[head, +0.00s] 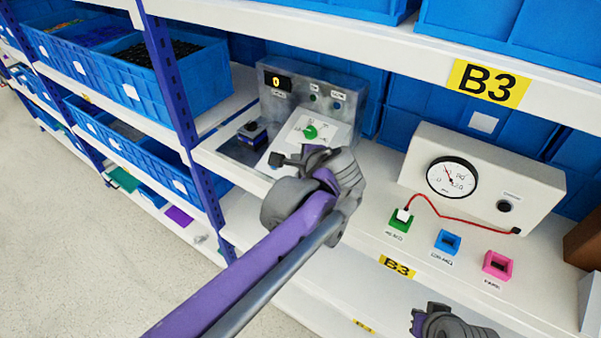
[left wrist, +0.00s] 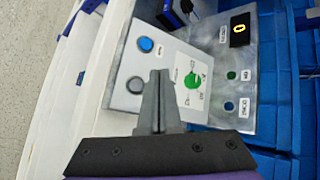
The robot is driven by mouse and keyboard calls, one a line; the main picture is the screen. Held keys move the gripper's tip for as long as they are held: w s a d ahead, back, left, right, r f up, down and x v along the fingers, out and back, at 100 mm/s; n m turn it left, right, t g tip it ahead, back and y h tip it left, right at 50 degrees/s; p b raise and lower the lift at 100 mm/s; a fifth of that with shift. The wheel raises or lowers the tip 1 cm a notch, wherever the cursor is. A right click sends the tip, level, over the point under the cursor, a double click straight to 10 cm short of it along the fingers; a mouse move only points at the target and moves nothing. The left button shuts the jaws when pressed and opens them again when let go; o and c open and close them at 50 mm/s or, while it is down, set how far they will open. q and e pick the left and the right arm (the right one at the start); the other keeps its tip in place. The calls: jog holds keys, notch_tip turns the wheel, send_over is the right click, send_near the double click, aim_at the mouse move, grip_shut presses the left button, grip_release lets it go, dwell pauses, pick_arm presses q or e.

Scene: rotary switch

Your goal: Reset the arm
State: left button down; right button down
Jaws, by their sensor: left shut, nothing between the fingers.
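The rotary switch is a green knob (head: 310,131) on a white sloped panel (head: 333,137) of a grey metal control box (head: 344,98) on the shelf. In the left wrist view the green knob (left wrist: 193,82) lies just right of my fingertips, with a blue button (left wrist: 146,44) above left. My left gripper (head: 277,158) is shut and empty in front of the panel; its fingers (left wrist: 160,76) show apart from the knob. A display (head: 278,82) on the box reads 0. A grey part of my right arm (head: 452,324) shows at the lower edge; its fingers cannot be made out.
A dark blue-and-black block (head: 251,133) stands left of the panel. To the right stands a gauge box (head: 485,185) with a red cable into a green socket (head: 400,220), beside blue (head: 447,242) and pink (head: 497,265) sockets. Shelf post (head: 172,85) and upper shelf edge (head: 380,40) bound the space.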

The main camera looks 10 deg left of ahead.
pick_arm(q)
jog(key=shift+s, duration=0.15)
dwell(0.3)
jog(key=s+a+f+n+g+h, duration=0.1)
jog(key=s+a+f+n+h, duration=0.1)
jog(key=s+f+n, duration=0.5)
jog(key=s+a+f+n+g+h, duration=0.1)
jog(key=s+f+n+h, duration=0.3)
jog(key=s, duration=1.1)
notch_tip(320, 180, down, 5)
jog(key=n+g, duration=0.1)
jog(key=n, duration=0.2)
jog(key=shift+s+a+f+n, duration=0.2)
jog(key=shift+s+a+n, duration=0.05)
jog(key=shift+a+n, duration=0.15)
